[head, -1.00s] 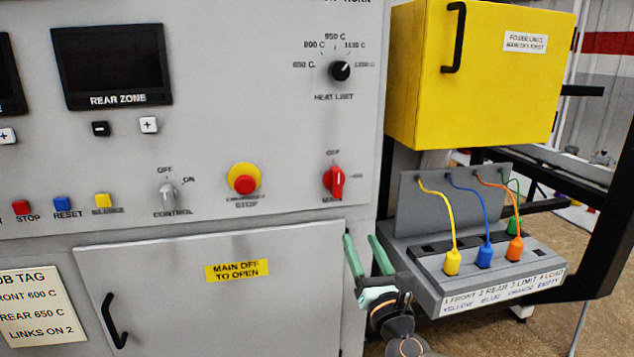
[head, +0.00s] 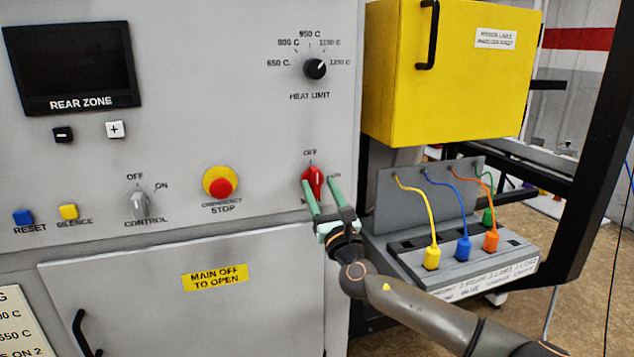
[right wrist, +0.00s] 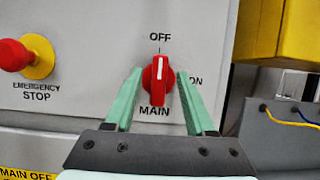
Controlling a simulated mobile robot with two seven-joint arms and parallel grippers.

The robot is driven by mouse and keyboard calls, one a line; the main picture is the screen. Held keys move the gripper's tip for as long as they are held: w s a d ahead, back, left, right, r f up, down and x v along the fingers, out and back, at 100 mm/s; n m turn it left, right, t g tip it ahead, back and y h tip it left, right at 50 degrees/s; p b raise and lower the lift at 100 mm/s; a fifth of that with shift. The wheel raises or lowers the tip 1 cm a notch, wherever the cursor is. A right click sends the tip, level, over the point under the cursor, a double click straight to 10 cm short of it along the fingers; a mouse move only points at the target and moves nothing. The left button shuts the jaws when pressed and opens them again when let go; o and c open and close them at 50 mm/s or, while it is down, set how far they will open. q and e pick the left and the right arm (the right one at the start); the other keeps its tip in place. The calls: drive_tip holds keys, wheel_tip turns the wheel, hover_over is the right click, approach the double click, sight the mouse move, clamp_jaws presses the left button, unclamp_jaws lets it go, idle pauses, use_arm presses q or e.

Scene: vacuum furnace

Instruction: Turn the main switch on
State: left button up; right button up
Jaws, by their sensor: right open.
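The red main switch (head: 313,182) is on the grey panel, under the word OFF and above the label MAIN. In the right wrist view the red switch (right wrist: 158,80) has its white mark upright, pointing at OFF; ON is printed to its right. My right gripper (head: 313,183) is open, with its green fingers on either side of the switch. In the right wrist view the fingertips (right wrist: 159,72) flank the knob with small gaps, and whether they touch it is unclear. My left gripper is not in view.
The emergency stop (head: 221,184) is left of the switch, and the control switch (head: 139,203) is further left. The yellow box (head: 440,80) juts out at the upper right. Below it, a grey link block (head: 380,222) holds yellow, blue and orange plugs with cables.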

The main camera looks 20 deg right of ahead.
drive_tip(key=shift+x, duration=1.2)
clamp_jaws()
